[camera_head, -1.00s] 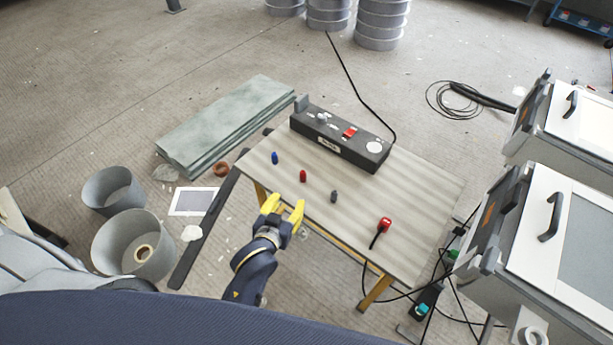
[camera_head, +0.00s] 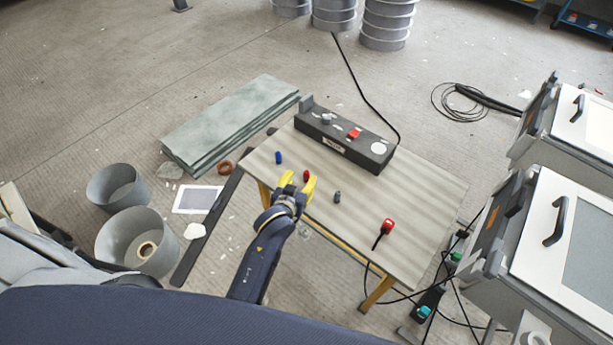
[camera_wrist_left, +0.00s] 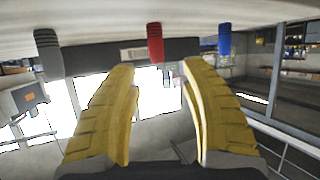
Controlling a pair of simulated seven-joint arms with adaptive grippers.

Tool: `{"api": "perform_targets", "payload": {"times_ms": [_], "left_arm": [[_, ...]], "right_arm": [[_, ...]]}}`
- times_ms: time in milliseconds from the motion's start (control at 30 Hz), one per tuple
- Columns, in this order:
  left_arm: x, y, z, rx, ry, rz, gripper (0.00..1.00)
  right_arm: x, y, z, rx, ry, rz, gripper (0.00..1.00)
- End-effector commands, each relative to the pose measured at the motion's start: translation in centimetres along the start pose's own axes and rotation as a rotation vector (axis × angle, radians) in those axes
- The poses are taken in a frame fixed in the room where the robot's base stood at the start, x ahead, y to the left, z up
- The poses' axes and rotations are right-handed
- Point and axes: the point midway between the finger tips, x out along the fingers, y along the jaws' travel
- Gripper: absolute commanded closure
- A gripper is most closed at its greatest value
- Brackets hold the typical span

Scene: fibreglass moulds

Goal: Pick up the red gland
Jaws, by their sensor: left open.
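The red gland (camera_head: 306,175) stands on the table between the blue gland (camera_head: 278,157) and the grey gland (camera_head: 337,197). My left gripper (camera_head: 299,181) has its yellow fingers spread, with the tips close to the red gland. In the left wrist view the table shows at the top, and the red gland (camera_wrist_left: 155,42) hangs down from it just beyond the gap between the open fingertips (camera_wrist_left: 158,68). The fingers do not grip it. The blue gland (camera_wrist_left: 224,38) is to the right there, and the grey one (camera_wrist_left: 48,52) to the left. My right gripper is out of view.
A black control box (camera_head: 345,139) with a red switch sits at the table's back edge. A red fitting (camera_head: 388,226) with a black cable lies at the table's (camera_head: 420,200) right front. The tabletop between is clear. White-topped machines (camera_head: 575,235) stand to the right.

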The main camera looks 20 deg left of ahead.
Motion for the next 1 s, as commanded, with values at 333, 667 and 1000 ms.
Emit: {"api": "perform_targets", "payload": {"times_ms": [333,667,1000], "left_arm": [[2.2,0.2,-0.2,-0.001,0.000,0.001,0.55],[5.5,0.4,-0.3,0.000,0.000,0.001,0.55],[5.8,0.4,-0.2,0.000,0.000,0.000,0.53]], "right_arm": [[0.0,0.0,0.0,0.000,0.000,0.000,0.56],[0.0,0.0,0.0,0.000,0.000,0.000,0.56],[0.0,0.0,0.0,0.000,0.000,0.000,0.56]]}}
